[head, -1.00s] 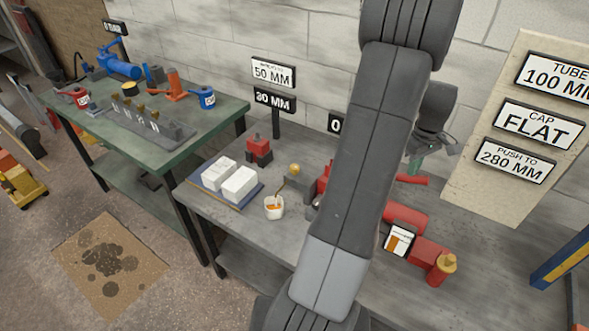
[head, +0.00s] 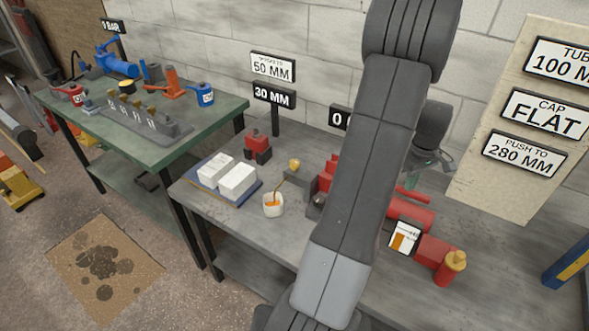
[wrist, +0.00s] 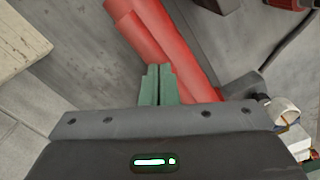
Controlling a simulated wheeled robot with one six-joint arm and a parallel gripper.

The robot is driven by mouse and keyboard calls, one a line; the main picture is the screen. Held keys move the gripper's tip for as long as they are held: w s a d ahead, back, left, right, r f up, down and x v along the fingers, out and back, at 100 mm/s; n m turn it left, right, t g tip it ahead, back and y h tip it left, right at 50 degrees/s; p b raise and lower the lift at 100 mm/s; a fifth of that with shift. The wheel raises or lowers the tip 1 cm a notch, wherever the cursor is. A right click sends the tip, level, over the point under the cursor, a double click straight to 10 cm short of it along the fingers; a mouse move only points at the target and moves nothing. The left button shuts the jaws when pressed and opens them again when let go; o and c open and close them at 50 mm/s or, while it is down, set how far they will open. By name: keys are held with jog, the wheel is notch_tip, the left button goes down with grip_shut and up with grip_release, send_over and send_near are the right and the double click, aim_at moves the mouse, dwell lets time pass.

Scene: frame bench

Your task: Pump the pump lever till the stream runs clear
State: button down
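The red pump (head: 405,213) lies on the grey bench, partly hidden behind my arm. Its red lever (head: 413,195) shows as a short bar just right of the arm; the rest is hidden. My gripper (head: 428,162) is above and behind the lever's visible end. In the wrist view, the green fingertips (wrist: 160,85) are together, with no clear gap, over the red bar and body (wrist: 168,45). I cannot tell whether they touch it. A white cup (head: 272,207) holding something orange stands left of the pump, below a small spout; the stream's clarity is too small to judge.
White blocks (head: 238,180) on a blue tray and a small red block device (head: 257,147) stand at the left of the bench. A red cylinder with a yellow top (head: 450,268) stands at right. A sign board (head: 485,190) leans behind. The green bench (head: 220,114) is further left.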

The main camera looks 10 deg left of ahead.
notch_tip(320, 180, up, 8)
jog(key=p, duration=0.5)
jog(key=shift+r+p, duration=0.2)
jog(key=shift+p, duration=0.1)
jog(key=shift+r+p, duration=1.75)
jog(key=shift+r, duration=0.75)
jog(key=shift+a, duration=0.1)
